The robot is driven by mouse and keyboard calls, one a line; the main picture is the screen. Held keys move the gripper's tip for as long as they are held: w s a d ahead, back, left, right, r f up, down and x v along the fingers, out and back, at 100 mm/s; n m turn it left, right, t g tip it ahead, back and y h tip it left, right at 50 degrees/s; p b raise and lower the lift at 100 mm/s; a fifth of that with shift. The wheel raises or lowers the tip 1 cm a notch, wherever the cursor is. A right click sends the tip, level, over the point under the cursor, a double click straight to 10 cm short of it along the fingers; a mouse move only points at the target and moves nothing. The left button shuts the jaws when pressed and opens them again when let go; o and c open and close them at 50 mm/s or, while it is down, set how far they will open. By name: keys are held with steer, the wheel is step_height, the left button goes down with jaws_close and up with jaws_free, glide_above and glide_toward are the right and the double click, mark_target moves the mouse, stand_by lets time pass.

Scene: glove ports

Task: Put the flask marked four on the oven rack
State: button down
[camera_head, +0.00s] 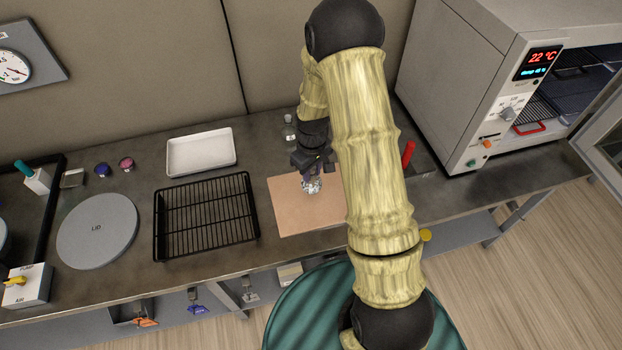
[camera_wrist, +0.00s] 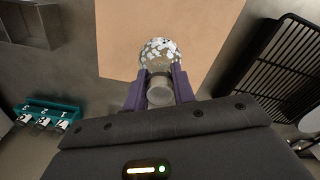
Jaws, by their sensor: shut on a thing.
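My gripper (camera_head: 312,176) is shut on a clear round flask (camera_head: 312,186) with white pieces in it. The wrist view shows the flask (camera_wrist: 159,53) with its neck between the purple fingers (camera_wrist: 160,90). It is over the tan mat (camera_head: 290,220); I cannot tell whether it touches the mat. No number is readable on it. The oven (camera_head: 465,85) stands at the right with its door (camera_head: 608,130) open. A wire oven rack (camera_head: 545,108) shows inside, with a red handle (camera_head: 529,128) at its front.
A black wire rack (camera_head: 205,215), a white tray (camera_head: 201,152) and a grey lid (camera_head: 97,231) lie left of the mat. Another clear flask (camera_head: 288,131) stands behind it. A teal numbered holder (camera_wrist: 48,112) shows in the wrist view. My arm hides part of the bench.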

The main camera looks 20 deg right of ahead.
mark_target(312, 179)
steer(key=shift+f+p, duration=0.5)
steer(key=shift+f, duration=1.6)
steer(key=shift+f, duration=0.1)
steer(key=c, duration=1.2)
jaws_free()
steer(key=shift+o, duration=0.2)
steer(key=shift+r, duration=0.25)
step_height(312, 179, up, 12)
steer(key=b, duration=0.2)
steer(key=shift+b, duration=0.35)
steer(key=shift+f, duration=0.1)
